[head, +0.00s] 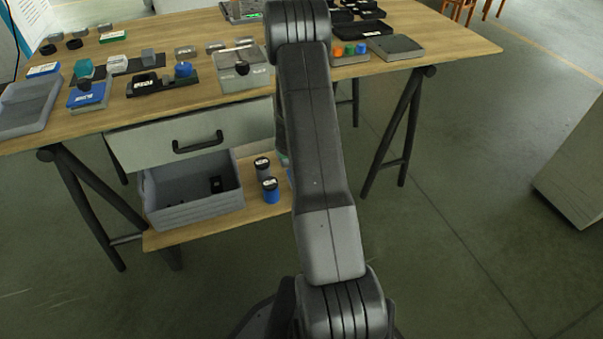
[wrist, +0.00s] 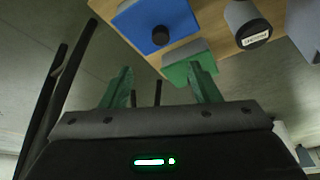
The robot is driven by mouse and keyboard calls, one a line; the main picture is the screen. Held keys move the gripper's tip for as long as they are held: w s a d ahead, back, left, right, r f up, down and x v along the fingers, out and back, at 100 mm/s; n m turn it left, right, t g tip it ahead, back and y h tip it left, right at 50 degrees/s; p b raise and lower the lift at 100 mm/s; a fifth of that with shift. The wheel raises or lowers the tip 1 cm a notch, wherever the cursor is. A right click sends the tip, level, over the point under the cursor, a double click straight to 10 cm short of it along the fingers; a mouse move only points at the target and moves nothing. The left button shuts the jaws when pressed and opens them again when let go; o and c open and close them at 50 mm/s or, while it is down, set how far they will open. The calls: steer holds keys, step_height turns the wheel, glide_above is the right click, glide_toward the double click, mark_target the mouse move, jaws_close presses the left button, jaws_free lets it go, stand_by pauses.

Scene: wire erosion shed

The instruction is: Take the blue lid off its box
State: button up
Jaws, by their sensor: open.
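In the wrist view, a flat blue lid (wrist: 160,24) with a black round knob sits at the upper middle, on a box of which only a little grey shows. My gripper (wrist: 161,88) is open and empty. Its two green fingers stand apart below the blue lid in the picture, not touching it.
A green-lidded grey box (wrist: 190,62) lies close by the blue lid, with a labelled grey canister (wrist: 243,18) to the right. In the head view, canisters (head: 270,190) and a grey bin (head: 195,205) stand on the lower shelf, beneath a drawer (head: 190,140) and the cluttered tabletop (head: 450,45).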

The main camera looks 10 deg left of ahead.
steer(key=b+x, duration=0.2)
steer(key=x, duration=0.5)
steer(key=shift+f, duration=0.35)
steer(key=shift+x, duration=2.95)
steer(key=shift+w+r, duration=0.1)
steer(key=shift+w, duration=0.1)
steer(key=shift+c, duration=0.3)
steer(key=c, duration=1)
